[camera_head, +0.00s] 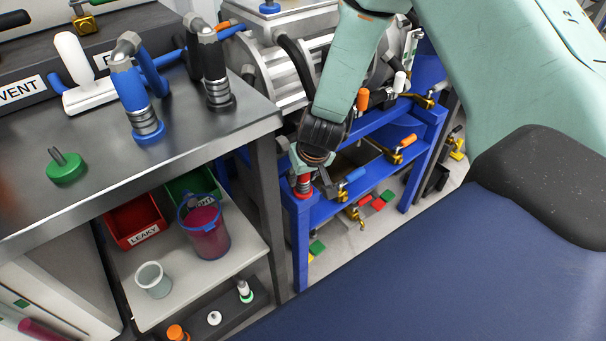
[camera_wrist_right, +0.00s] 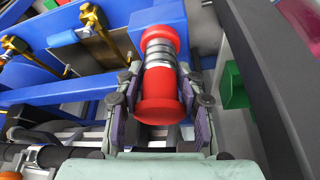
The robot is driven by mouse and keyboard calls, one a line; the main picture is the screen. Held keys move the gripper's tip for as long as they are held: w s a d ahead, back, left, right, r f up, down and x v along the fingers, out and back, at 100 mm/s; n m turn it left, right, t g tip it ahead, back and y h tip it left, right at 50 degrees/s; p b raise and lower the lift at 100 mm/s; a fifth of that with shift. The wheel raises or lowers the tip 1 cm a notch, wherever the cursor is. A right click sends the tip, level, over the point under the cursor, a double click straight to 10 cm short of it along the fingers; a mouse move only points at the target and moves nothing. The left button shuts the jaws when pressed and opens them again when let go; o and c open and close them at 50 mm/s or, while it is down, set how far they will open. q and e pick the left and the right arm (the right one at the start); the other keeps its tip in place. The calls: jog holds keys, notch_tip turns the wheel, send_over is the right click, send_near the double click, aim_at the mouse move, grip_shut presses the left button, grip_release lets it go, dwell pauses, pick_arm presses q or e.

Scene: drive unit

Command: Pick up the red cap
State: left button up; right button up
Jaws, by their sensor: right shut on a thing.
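The red cap (camera_wrist_right: 160,70) shows large in the right wrist view, a red piece with a ribbed metal-coloured middle band and a wide red end. My right gripper (camera_wrist_right: 155,108) has its two padded fingers on either side of the cap's near end and is shut on it. In the head view the cap (camera_head: 303,184) is a small red patch at the top of the blue frame's near post, below my right gripper (camera_head: 304,168). I cannot tell whether the cap still touches the post. My left gripper is not in view.
The blue frame (camera_head: 325,210) carries brass valves with orange and blue handles. A steel table (camera_head: 200,130) stands close on the left, with a green cap (camera_head: 66,168) and blue and black hose fittings. Below it are a red LEAKY bin (camera_head: 135,222) and cups.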

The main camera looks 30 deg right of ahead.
grip_shut()
notch_tip(320, 180, up, 28)
jog(key=p, duration=2.2)
jog(key=shift+p, duration=0.4)
jog(key=shift+r+p, duration=0.7)
jog(key=shift+p, duration=0.2)
notch_tip(320, 180, up, 5)
jog(key=p, duration=0.5)
jog(key=shift+f, duration=0.15)
dwell(0.4)
dwell(1.2)
